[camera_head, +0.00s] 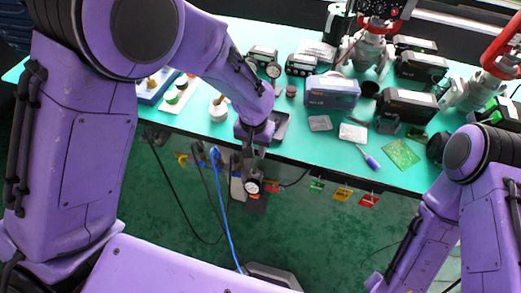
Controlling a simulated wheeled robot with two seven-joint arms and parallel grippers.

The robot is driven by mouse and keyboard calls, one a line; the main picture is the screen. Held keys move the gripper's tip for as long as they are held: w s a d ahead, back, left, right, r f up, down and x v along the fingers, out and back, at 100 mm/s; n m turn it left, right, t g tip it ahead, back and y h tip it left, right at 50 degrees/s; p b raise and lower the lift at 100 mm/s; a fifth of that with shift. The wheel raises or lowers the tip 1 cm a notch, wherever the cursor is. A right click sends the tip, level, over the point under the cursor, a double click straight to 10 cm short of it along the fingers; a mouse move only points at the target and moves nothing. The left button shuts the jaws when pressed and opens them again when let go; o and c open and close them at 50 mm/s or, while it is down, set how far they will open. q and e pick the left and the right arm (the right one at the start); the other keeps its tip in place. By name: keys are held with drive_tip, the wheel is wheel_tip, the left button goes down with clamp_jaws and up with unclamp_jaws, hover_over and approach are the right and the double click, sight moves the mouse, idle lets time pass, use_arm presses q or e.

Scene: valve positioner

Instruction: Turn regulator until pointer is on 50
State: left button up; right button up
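A small round gauge (252,187) with a white face and dark rim shows just below the table's front edge, by a grey and white body. It may belong to the regulator, but the pointer and numbers are too small to read. My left gripper (251,161) points down from its purple wrist at the front edge, directly above the gauge and overlapping it in the picture. I cannot tell whether it touches the gauge body, or how far its fingers are apart. A regulator knob cannot be made out. My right arm is at the right, with its gripper out of view.
The green table (300,135) holds a blue box (332,92), several dark devices, a screwdriver (368,158) and valves with red tops (369,45). Coloured tags (343,193) hang along its front edge. A blue cable (223,215) runs to the floor.

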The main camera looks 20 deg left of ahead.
sight(256, 166)
use_arm(q)
drive_tip(key=shift+w+f, duration=0.2)
drive_tip(key=shift+w, duration=0.05)
drive_tip(key=f, duration=1)
drive_tip(key=shift+s, duration=0.25)
clamp_jaws()
